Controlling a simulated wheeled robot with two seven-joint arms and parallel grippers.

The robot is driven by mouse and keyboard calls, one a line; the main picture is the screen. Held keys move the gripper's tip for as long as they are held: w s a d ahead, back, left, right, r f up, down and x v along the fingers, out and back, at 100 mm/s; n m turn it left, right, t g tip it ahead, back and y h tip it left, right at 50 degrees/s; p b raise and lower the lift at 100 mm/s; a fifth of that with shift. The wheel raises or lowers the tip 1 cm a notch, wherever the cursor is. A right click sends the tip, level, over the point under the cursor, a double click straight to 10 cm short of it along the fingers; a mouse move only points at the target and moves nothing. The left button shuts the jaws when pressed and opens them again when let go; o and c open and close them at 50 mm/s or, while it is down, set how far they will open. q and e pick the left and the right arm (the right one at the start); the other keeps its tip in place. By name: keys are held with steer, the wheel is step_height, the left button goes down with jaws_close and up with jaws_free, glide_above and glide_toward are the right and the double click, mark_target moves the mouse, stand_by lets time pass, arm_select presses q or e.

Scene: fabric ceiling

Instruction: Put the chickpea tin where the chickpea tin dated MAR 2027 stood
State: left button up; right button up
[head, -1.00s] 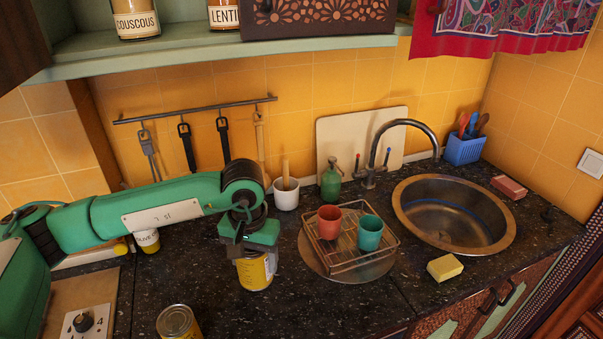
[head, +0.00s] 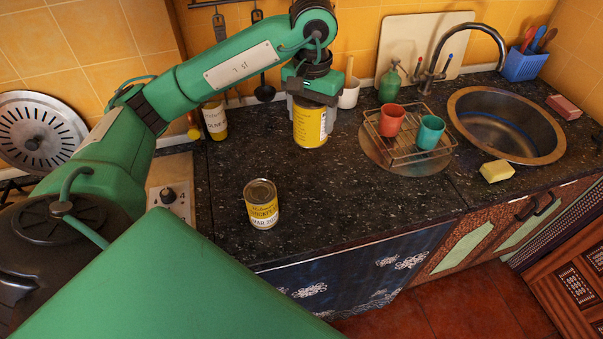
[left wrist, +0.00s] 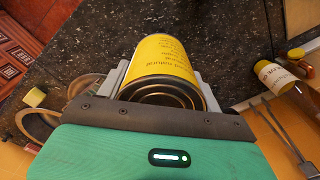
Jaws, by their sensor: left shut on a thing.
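My left gripper (head: 311,110) is shut on a yellow tin (head: 311,130) at the back of the dark counter, left of the dish rack. The tin is upright; I cannot tell whether its base touches the counter. In the left wrist view the held tin (left wrist: 163,58) lies between the fingers, with small print showing and no readable name or date. A second yellow tin (head: 261,206) stands upright nearer the counter's front edge. Its label looks like chickpeas, with "MAR 20" readable and the last digits unclear. My right gripper is not in view.
A wire dish rack (head: 412,148) holds a red cup (head: 391,121) and a teal cup (head: 430,132). A yellow sponge (head: 497,171) lies before the sink (head: 505,130). A labelled bottle (head: 215,120) stands behind my arm. Counter between the tins is clear.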

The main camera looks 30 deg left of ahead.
mark_target(311, 128)
arm_select(q)
step_height(311, 128, down, 4)
steer(key=shift+r, duration=0.2)
step_height(311, 128, down, 15)
steer(key=p, duration=0.5)
steer(key=shift+f, duration=0.5)
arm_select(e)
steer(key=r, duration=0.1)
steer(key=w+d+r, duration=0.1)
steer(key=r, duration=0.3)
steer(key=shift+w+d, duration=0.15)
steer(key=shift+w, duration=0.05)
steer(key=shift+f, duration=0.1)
